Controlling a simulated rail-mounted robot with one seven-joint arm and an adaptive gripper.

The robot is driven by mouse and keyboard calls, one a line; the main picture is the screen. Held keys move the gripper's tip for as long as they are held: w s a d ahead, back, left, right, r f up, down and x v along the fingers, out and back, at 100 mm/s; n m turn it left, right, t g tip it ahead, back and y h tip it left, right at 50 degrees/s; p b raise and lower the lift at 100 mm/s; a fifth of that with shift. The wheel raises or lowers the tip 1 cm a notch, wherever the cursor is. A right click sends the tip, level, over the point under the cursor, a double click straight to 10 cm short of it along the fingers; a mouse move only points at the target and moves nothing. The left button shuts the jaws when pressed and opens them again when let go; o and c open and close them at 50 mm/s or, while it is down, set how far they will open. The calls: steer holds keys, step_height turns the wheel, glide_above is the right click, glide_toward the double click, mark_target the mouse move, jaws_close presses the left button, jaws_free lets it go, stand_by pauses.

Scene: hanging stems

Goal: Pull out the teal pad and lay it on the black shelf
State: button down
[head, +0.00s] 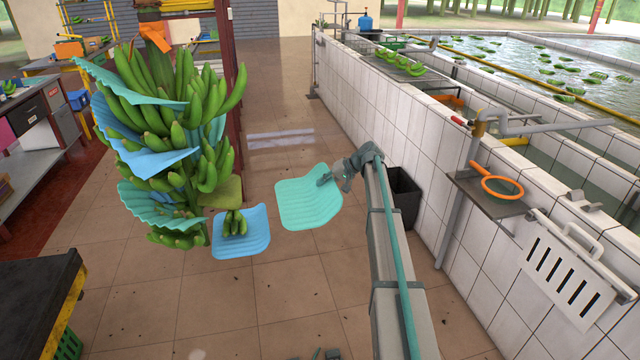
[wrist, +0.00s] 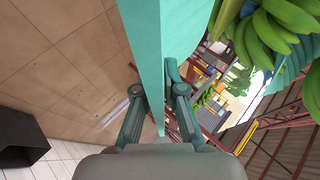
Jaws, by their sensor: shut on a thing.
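The teal pad (head: 306,205) is held in the air, clear of the banana bunch (head: 175,130) and to its right. My gripper (head: 326,180) is shut on the pad's upper right edge. In the wrist view, the teal pad (wrist: 152,45) stands edge-on between the two fingers of my gripper (wrist: 157,90). A dark shelf (head: 466,186) is fixed to the tiled tank wall at the right, with an orange ring tool on it. A black-topped bench (head: 35,295) also shows at the lower left; I cannot tell which is the named shelf.
A blue pad (head: 241,240) and an olive pad (head: 222,193) hang by the bunch, with more light blue pads between its bananas. A black bin (head: 402,195) stands against the tank wall (head: 345,95) behind my arm. The floor between bunch and wall is mostly clear.

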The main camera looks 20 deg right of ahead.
steer(key=shift+r, duration=0.1)
stand_by(0.3)
steer(key=shift+r, duration=0.3)
steer(key=s+d+b, duration=0.1)
steer(key=d, duration=1.6)
steer(key=shift+s, duration=0.35)
steer(key=shift+a, duration=0.1)
stand_by(0.3)
